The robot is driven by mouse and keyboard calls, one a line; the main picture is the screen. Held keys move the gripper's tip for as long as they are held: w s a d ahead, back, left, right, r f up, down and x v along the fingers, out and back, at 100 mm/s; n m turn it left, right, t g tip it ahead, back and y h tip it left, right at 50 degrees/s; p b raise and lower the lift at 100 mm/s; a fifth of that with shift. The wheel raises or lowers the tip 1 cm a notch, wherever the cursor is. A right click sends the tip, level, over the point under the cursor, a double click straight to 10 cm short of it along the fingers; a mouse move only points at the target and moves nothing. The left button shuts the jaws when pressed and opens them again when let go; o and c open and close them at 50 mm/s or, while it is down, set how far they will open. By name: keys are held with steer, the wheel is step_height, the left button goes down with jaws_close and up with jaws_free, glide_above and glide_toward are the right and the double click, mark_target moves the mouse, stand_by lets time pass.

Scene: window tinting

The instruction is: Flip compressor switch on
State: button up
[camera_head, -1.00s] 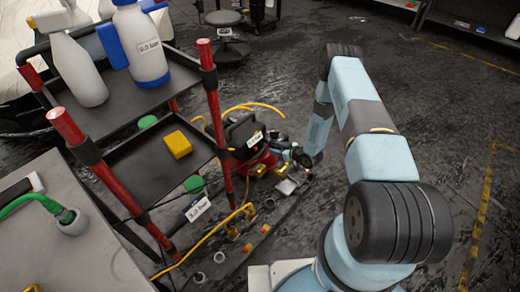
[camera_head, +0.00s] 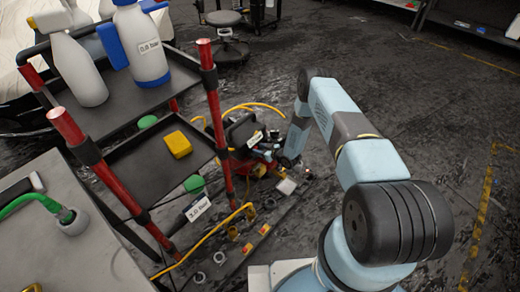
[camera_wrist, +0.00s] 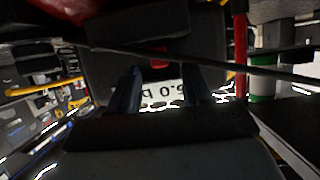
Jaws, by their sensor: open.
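The compressor (camera_head: 240,134) is red and black and stands on the floor behind the cart. It carries a white pressure label. In the wrist view, a dark housing (camera_wrist: 112,52) fills the upper middle, with a small red switch (camera_wrist: 159,60) on its face and a white label reading about 0.0 (camera_wrist: 160,93) below it. My gripper (camera_wrist: 160,82) is open and empty. Its two fingers point at the housing, one on each side of the label, with the red switch between and beyond them. Whether they touch it I cannot tell. In the head view my gripper is small at the compressor's right side.
A cart with red posts (camera_head: 216,120) stands left of the compressor, holding spray bottles (camera_head: 140,42) and a yellow block (camera_head: 177,144). A yellow hose (camera_head: 215,232) runs along the floor. Small items lie in front. Open floor lies to the right.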

steer(key=shift+x, duration=1.25)
jaws_close()
